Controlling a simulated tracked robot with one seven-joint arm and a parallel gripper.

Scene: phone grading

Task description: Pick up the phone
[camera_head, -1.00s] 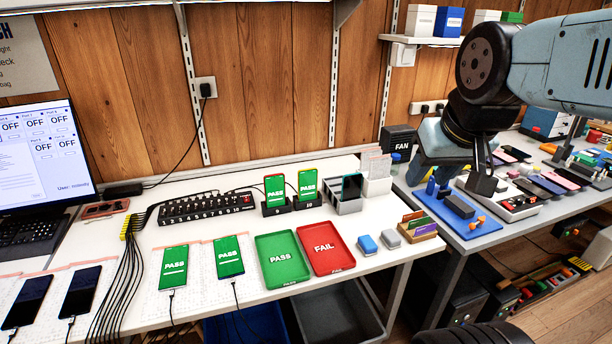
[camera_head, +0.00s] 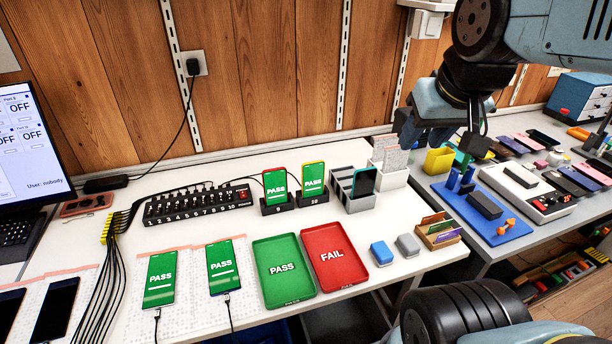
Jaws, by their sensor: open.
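Two phones with green PASS screens stand upright in docks 9 and 10, the left phone (camera_head: 275,184) and the right phone (camera_head: 312,177). A dark phone (camera_head: 364,181) with a teal edge stands in the grey slotted rack (camera_head: 343,188). Two more PASS phones lie flat on the white mat, one (camera_head: 161,278) beside the other (camera_head: 224,266), each with a cable. A dark-screened phone (camera_head: 55,308) lies at the lower left. My gripper (camera_head: 438,140) is open and empty, above and right of the rack, apart from every phone.
A green PASS tray (camera_head: 283,292) and a red FAIL tray (camera_head: 348,281) lie at the front middle. Blue and grey blocks and a card holder (camera_head: 440,240) sit right of them. A numbered hub (camera_head: 196,204) is behind. A blue fixture (camera_head: 500,232) stands on the right bench.

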